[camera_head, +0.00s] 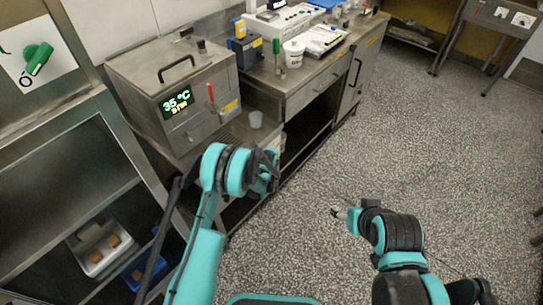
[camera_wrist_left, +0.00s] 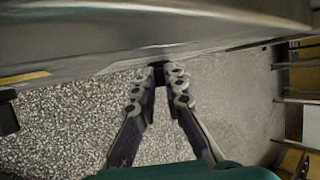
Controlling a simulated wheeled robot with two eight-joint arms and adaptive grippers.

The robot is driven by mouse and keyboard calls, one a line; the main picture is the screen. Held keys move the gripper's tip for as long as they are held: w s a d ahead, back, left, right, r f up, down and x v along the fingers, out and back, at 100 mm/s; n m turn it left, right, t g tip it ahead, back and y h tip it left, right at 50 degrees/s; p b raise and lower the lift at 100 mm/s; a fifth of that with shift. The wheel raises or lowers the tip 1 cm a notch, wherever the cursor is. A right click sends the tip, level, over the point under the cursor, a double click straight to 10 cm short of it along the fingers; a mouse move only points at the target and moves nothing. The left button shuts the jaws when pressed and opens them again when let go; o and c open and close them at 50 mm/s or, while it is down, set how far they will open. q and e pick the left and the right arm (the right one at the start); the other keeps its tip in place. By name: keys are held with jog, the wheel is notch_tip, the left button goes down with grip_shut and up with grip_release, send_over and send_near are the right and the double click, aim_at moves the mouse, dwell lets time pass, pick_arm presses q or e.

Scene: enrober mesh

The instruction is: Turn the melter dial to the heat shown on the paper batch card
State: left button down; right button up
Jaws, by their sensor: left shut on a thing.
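The steel melter box (camera_head: 185,95) stands on the bench at the left in the head view, its green display reading 35 °C. My left gripper (camera_head: 272,168) is at the bench front, below and right of the box. In the left wrist view its fingers (camera_wrist_left: 160,74) meet on a small dark thing (camera_wrist_left: 158,70) against a grey metal surface; I cannot tell whether this is the dial.
A green knob (camera_head: 38,58) is on a white panel at the far left. A white tub (camera_head: 293,53) and a blue device (camera_head: 246,48) stand farther back.

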pick_arm(q)
jog(key=c, duration=1.6)
grip_release()
jog(key=shift+f, duration=0.1)
jog(key=v, duration=1.2)
jog(key=shift+d, duration=0.1)
